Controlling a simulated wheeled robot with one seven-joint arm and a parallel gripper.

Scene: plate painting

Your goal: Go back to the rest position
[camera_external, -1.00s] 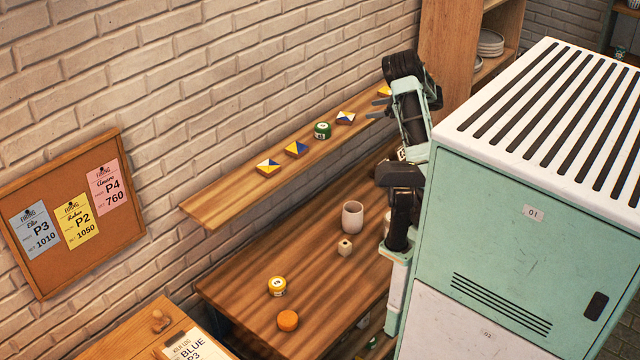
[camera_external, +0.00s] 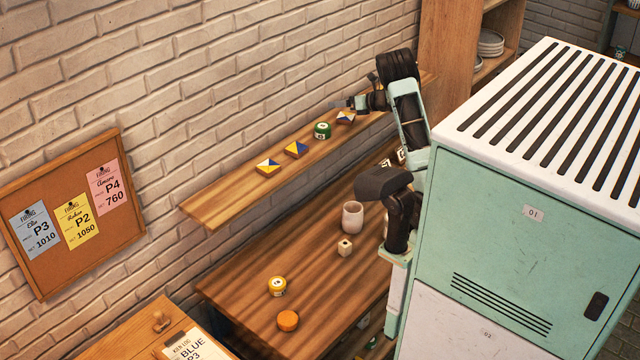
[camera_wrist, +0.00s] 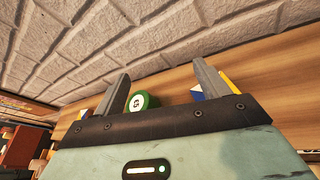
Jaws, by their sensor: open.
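My gripper (camera_external: 352,104) is open and empty, above the wall shelf (camera_external: 222,201) near its right part. In the wrist view its two fingers (camera_wrist: 162,92) stand apart, with a green-lidded jar (camera_wrist: 141,101) behind the gap and a blue, white and yellow tile (camera_wrist: 198,92) partly hidden by the right finger. In the external view the green jar (camera_external: 322,130) stands on the shelf just left of the gripper. A tile (camera_external: 345,118) lies just below the fingers. My arm is bent up from the table side.
More tiles (camera_external: 295,149) lie along the shelf. A brick wall (camera_external: 200,80) backs the shelf. A cabinet (camera_external: 455,50) stands beyond my arm.

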